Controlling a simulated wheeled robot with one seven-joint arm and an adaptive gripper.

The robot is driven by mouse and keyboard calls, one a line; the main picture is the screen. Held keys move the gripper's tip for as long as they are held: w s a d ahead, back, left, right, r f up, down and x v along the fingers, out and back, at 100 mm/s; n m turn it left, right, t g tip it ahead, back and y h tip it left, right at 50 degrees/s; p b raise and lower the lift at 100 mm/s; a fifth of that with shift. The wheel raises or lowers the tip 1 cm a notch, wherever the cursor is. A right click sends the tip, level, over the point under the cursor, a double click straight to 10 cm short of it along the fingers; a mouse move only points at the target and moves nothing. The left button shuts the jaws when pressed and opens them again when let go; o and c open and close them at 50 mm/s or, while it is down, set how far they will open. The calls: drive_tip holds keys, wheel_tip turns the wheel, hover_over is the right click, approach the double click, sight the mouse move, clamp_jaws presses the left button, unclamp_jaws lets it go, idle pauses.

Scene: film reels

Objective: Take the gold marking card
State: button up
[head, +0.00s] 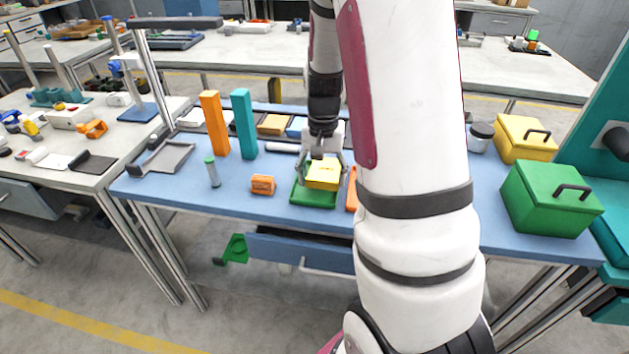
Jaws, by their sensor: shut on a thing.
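My gripper (325,167) is at the middle of the blue table, with a finger on each side of a yellow-gold piece (322,176). It is shut on this piece, which looks like a thick flat block and may be the gold marking card. The piece is over a green tray (313,200); I cannot tell whether it touches the tray. My arm hides the table just to the right.
An orange block (263,185) lies left of the tray. Orange (215,125) and teal (244,124) posts stand behind it, near a small grey-green cylinder (213,172). Green (545,205) and yellow (524,138) boxes stand at right. A drawer (300,252) is below the blue table (180,195).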

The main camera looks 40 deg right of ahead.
drive_tip(key=s+d, duration=0.6)
drive_tip(key=s+d+r, duration=0.1)
drive_tip(key=s+d, duration=0.3)
drive_tip(key=shift+r, duration=0.1)
drive_tip(key=o, duration=0.6)
drive_tip(key=shift+c, duration=0.2)
drive_tip(key=c, duration=0.6)
drive_tip(key=shift+o, duration=0.2)
